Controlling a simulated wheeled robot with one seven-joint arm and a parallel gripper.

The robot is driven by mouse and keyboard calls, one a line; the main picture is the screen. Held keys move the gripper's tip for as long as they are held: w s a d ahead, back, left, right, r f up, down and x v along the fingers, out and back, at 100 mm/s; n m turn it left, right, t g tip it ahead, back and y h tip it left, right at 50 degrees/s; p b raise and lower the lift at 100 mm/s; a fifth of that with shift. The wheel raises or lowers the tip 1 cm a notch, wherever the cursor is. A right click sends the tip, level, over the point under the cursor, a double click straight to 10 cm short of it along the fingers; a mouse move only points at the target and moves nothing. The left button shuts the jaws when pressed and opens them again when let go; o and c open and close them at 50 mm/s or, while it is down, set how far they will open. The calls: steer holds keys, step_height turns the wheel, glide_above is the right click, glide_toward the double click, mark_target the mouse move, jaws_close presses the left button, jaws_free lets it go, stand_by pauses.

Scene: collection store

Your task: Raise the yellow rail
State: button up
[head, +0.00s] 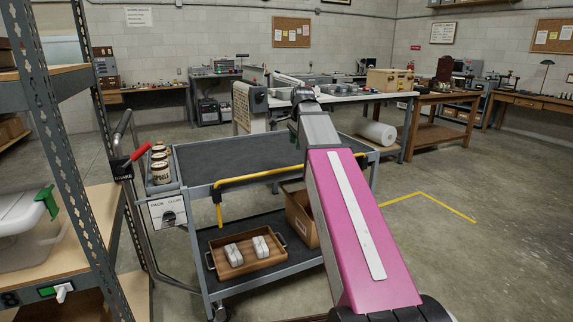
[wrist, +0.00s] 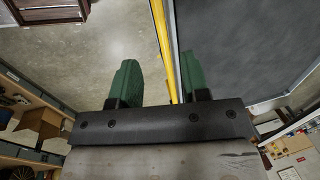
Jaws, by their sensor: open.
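The yellow rail (head: 258,175) runs along the near long side of the grey cart (head: 200,192), about level with its top deck. A short yellow leg drops from its left end. My arm covers part of the rail's right portion in the head view. In the wrist view the rail (wrist: 162,42) passes between the two green fingers of my gripper (wrist: 160,68), beside the dark deck. The fingers are apart, with a gap on each side of the rail. I cannot tell how deep the rail sits between them. My gripper is hidden in the head view.
Tins (head: 160,166) stand at the cart's left end, by a handle with a red grip (head: 138,155). A wooden tray (head: 236,270) and a cardboard box (head: 300,217) are on the lower shelf. A metal shelf unit (head: 62,150) stands close at left. The top deck looks empty.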

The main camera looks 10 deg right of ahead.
mark_target(295, 167)
steer(key=f, duration=0.3)
steer(key=w+f, duration=0.1)
steer(key=f, duration=0.3)
steer(key=w+f, duration=0.1)
steer(key=f, duration=0.2)
steer(key=shift+a+f, duration=0.15)
steer(key=shift+a, duration=0.1)
jaws_close()
